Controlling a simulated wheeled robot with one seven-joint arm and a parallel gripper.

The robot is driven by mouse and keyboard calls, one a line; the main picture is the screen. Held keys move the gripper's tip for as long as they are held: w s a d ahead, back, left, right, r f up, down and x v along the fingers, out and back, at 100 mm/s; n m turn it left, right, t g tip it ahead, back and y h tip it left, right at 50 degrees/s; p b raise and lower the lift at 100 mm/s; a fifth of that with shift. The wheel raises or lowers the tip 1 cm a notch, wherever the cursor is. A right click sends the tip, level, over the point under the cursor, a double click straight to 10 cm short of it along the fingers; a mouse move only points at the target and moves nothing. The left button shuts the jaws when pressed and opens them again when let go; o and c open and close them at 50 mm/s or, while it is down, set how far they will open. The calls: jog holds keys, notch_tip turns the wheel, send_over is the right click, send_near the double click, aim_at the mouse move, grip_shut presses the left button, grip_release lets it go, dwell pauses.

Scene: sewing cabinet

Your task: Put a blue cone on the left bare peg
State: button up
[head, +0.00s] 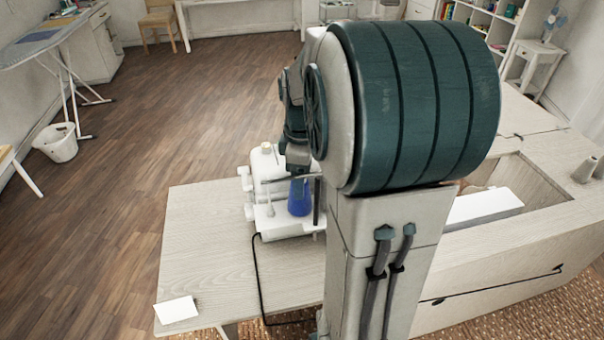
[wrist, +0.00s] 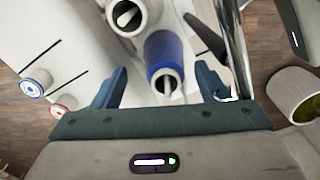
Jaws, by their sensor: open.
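A blue cone (head: 300,198) stands on the white sewing machine (head: 270,165), directly under my gripper (head: 299,172). In the wrist view the blue cone (wrist: 164,52) is seen from its narrow end, with a light peg tip showing inside its hole. My gripper (wrist: 160,80) is open, one teal finger on each side of the cone's near end, with gaps visible. A white cone (wrist: 125,14) with a peg in its hole is beside the blue one. A dark slanted post (wrist: 204,34) is on the other side. I cannot tell which peg is bare.
A shiny metal rod (wrist: 232,40) rises close to my right finger. Blue-rimmed (wrist: 38,82) and red-rimmed dials (wrist: 62,104) show at left. The wooden table (head: 205,235) is mostly clear, with a white card (head: 176,309) at its front corner. My arm hides much of the machine's right side.

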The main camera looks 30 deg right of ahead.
jog(key=shift+a, duration=0.1)
notch_tip(320, 180, up, 23)
jog(key=p, duration=0.8)
jog(key=shift+f, duration=0.1)
